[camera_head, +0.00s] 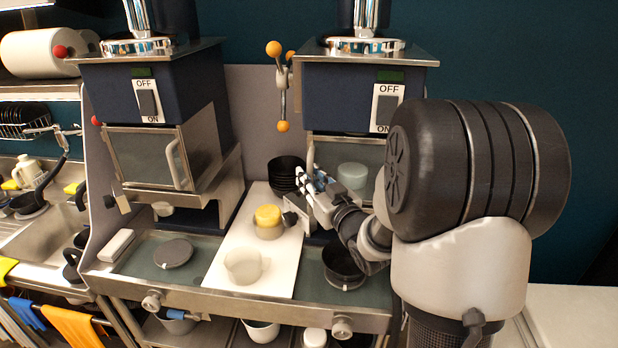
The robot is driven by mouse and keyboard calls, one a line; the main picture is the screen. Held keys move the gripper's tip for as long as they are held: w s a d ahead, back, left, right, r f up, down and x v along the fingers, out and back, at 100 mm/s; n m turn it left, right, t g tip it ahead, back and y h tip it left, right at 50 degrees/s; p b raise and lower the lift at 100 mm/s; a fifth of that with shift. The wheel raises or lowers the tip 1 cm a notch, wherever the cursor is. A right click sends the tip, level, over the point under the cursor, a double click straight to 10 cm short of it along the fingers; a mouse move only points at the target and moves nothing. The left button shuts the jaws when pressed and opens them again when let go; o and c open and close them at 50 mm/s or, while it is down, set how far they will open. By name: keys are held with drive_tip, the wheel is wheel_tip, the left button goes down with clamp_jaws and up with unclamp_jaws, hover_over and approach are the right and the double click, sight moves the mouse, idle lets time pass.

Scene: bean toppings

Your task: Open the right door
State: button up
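The right door (340,153) is a glass panel in a metal frame on the front of the right blue machine (340,95). Its right part is hidden behind my arm. A pale upright piece that looks like its handle (310,158) shows at its left edge. A pale round container (352,176) shows at the glass. My gripper (306,184) is at the lower left of this door, just below the handle-like piece. I cannot tell whether it touches the handle or how far its fingers are apart. The left machine's door (145,157) is shut.
Dark stacked bowls (285,174) stand just left of my gripper. A yellow-topped cup (268,220) and a clear cup (243,266) stand on the white board (275,280). A black pot (343,265) sits below my arm. A sink (45,235) is at the left.

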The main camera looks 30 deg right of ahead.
clamp_jaws()
idle(0.4)
drive_tip(key=shift+s, duration=0.1)
